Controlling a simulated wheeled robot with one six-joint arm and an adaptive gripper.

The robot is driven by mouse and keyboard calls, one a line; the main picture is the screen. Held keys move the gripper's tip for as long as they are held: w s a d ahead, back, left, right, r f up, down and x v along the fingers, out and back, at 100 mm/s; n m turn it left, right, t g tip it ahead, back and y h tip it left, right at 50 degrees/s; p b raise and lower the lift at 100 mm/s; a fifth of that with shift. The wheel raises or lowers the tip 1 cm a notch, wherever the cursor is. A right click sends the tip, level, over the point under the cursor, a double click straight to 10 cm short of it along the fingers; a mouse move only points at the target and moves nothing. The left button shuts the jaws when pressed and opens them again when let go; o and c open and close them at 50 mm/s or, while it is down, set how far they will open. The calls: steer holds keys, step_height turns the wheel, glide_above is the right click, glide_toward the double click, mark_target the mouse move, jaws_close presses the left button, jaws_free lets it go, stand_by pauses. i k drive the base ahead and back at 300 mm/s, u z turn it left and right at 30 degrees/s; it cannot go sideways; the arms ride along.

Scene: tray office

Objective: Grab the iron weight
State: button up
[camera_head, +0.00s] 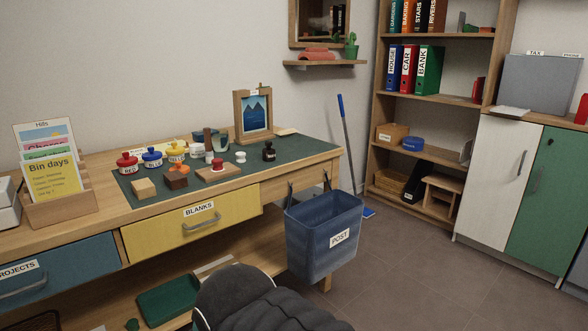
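No thing in view can be told for certain as the iron weight. A small dark, bottle-like piece (269,152) with a pale label stands on the green desk mat (300,150), toward its right side. A brown block with a dark top (176,179) sits on the mat's front left part, with an orange piece on or just behind it. Small white pieces (240,157) stand left of the dark piece. My gripper is not in view.
Red, blue and yellow jars (152,158) line the mat's back left. A red-knobbed piece (217,164) sits on a wooden board. A framed mountain picture (255,113) stands behind.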

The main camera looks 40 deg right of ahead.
mark_target(270, 153)
steer(key=z, duration=1.1)
steer(key=k, duration=0.5)
steer(key=z, duration=1.15)
steer(key=i, duration=1)
steer(key=u, duration=2.6)
